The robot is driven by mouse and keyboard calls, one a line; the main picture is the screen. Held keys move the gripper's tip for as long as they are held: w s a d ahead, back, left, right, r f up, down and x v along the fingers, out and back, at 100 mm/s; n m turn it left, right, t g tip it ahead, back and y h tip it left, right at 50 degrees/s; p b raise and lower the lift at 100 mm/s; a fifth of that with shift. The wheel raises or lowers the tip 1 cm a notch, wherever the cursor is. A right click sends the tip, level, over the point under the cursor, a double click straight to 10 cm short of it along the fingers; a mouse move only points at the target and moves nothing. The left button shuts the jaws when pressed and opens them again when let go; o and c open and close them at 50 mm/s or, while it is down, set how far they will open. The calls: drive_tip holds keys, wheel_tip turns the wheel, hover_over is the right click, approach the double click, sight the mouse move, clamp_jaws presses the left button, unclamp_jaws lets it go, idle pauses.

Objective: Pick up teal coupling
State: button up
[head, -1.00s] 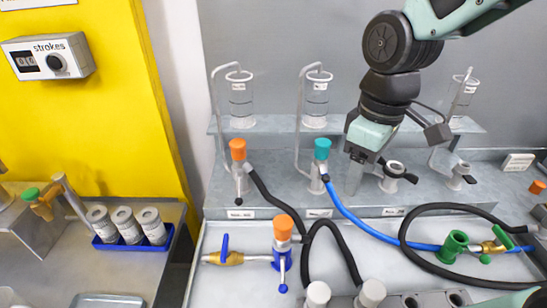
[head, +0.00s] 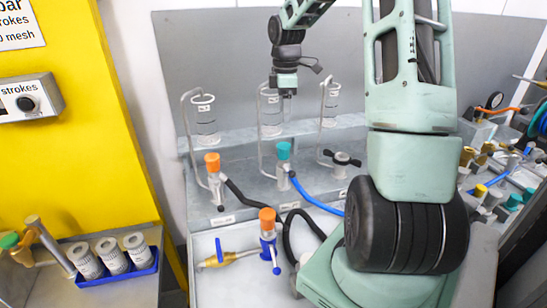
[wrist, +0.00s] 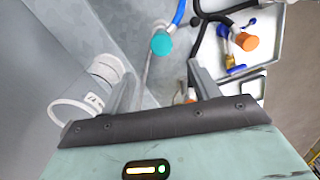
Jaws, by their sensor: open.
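The teal coupling (head: 284,150) sits upright on a grey fitting at the middle station of the metal bench, with a blue hose running from that fitting. In the wrist view the teal coupling (wrist: 161,43) is seen from above, ahead of the fingertips. My gripper (head: 287,93) is open and empty, pointing down, higher than the coupling and near the middle clear cylinder. In the wrist view my gripper (wrist: 163,80) has its two fingers apart, and they do not touch the coupling.
Clear cylinders (head: 271,117) with bent pipes stand on the shelf close to my gripper. An orange coupling (head: 212,162) stands to the left, and another orange cap (head: 267,219) tops a blue-brass valve in front. A blue tray of canisters (head: 118,272) is at far left. My arm hides the bench's right part.

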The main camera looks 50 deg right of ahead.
sight(283, 144)
wheel_tip(283, 144, down, 10)
drive_tip(key=shift+r+p, duration=0.2)
drive_tip(key=shift+p, duration=0.9)
drive_tip(key=shift+a+f+p, duration=0.2)
drive_tip(key=shift+f+p, duration=0.95)
drive_tip(key=shift+f, duration=1.5)
drive_tip(key=c, duration=1.2)
wheel_tip(283, 144, up, 10)
drive_tip(key=b, duration=0.2)
drive_tip(key=shift+b, duration=0.35)
